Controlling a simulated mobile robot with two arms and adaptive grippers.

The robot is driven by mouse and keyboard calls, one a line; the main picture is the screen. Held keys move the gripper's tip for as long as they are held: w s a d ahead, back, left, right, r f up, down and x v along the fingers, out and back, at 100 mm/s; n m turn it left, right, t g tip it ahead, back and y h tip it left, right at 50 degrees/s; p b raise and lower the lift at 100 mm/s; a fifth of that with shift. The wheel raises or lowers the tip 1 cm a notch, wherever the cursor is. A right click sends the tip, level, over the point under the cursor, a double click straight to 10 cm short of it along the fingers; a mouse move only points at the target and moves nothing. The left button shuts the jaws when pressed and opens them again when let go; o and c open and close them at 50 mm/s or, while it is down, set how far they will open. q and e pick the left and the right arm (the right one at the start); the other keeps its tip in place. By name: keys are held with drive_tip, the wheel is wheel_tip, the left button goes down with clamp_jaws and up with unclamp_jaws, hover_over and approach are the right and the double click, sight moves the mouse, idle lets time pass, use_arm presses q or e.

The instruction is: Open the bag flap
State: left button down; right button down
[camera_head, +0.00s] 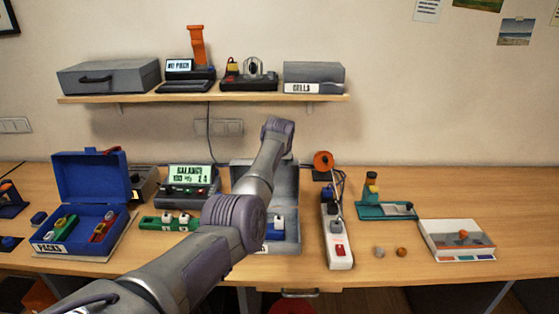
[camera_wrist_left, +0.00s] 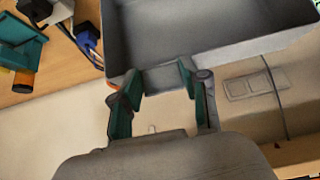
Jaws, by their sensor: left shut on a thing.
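I see no soft bag with a flap. A grey hard case (camera_head: 292,240) stands open at the middle of the table, with its lid (camera_head: 242,178) raised behind it. My left arm crosses in front of the case and hides much of it. In the left wrist view, my left gripper (camera_wrist_left: 156,76) has its teal fingers at the edge of the grey lid (camera_wrist_left: 215,50) and is shut on it. The fingertips are hidden in the head view. My right gripper is not in view.
An open blue case (camera_head: 90,175) stands at left. A balance display (camera_head: 188,180) and a green strip (camera_head: 165,223) are left of the grey case. A white power strip (camera_head: 338,235) is close on its right. A shelf (camera_head: 200,98) hangs above.

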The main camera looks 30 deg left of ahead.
use_arm(q)
drive_tip(key=shift+w+f, duration=0.1)
drive_tip(key=shift+f, duration=0.1)
drive_tip(key=shift+f+g, duration=0.15)
drive_tip(key=shift+g, duration=0.15)
